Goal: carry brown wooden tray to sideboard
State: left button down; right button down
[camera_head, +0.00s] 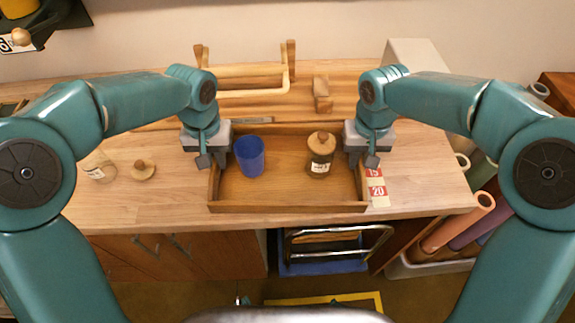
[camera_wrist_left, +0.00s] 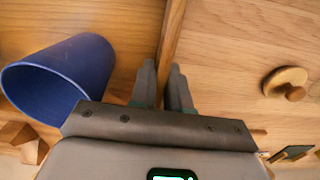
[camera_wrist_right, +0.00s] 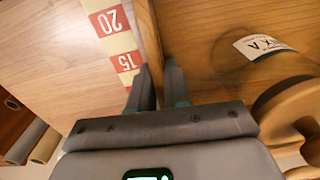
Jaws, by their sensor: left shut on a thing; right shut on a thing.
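The brown wooden tray (camera_head: 290,207) sits on the light wooden table in the head view. It holds a blue cup (camera_head: 249,157) on its left side and a glass jar with a wooden lid (camera_head: 320,155) on its right side. My left gripper (camera_head: 205,160) is shut on the tray's left wall, which also shows between the fingers in the left wrist view (camera_wrist_left: 171,45). My right gripper (camera_head: 371,160) is shut on the tray's right wall, seen in the right wrist view (camera_wrist_right: 149,40). I cannot make out which surface is the sideboard.
A loose wooden lid (camera_head: 143,170) and a glass jar (camera_head: 99,166) stand left of the tray. A red and white numbered strip (camera_head: 377,188) lies at its right. A wooden rack (camera_head: 245,82) and a wooden block (camera_head: 322,93) stand behind. Rolls (camera_head: 472,221) stand at the table's right end.

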pick_arm(q)
jog(key=shift+r, duration=0.1)
pick_arm(e)
jog(key=shift+r, duration=0.1)
